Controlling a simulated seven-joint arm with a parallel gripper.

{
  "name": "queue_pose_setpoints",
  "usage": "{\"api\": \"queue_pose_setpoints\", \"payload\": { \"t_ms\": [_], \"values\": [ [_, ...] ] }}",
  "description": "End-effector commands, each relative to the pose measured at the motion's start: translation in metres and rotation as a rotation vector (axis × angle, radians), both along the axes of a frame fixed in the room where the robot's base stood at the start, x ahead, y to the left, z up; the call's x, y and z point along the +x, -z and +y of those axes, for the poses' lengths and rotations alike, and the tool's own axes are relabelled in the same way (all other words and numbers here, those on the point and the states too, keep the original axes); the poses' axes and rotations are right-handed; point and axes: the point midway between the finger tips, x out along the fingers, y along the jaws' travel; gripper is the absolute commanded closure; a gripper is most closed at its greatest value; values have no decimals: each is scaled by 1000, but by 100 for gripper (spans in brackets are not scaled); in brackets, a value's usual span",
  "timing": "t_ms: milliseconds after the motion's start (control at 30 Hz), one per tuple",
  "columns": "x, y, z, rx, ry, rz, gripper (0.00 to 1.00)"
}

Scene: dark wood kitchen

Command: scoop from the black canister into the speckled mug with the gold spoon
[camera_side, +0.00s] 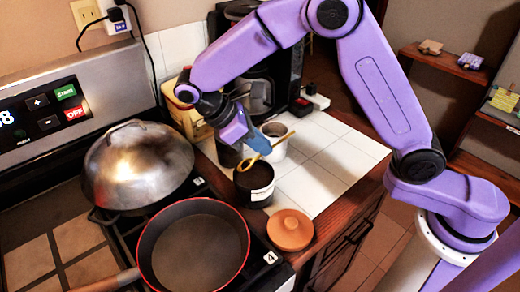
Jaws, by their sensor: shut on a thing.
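The black canister (254,192) stands open on the white tiled counter, beside the stove. A pale grey cup (278,152), which looks like the speckled mug, stands just behind and to the right of it; its speckles are too small to make out. My gripper (257,145) is shut on the gold spoon (281,141) and holds it above the canister. The spoon slants, one end up to the right in front of the cup, the other down to the left over the canister's mouth. I cannot tell whether the spoon holds anything.
A terracotta lid (290,229) lies on the counter's front edge. A red-rimmed pan (194,250) and a domed metal lid (138,165) sit on the stove at left. A black coffee machine (283,62) stands behind. The tiles right of the cup (340,160) are clear.

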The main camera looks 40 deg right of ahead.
Motion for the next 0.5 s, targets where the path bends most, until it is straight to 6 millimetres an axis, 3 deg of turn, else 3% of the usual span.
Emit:
{"api": "queue_pose_setpoints", "payload": {
  "t_ms": [133, 500],
  "values": [
    [0, -12, -1, 1, 1, -2, 100],
    [-9, -29, -16, 204, 2, -118, 100]
  ]
}}
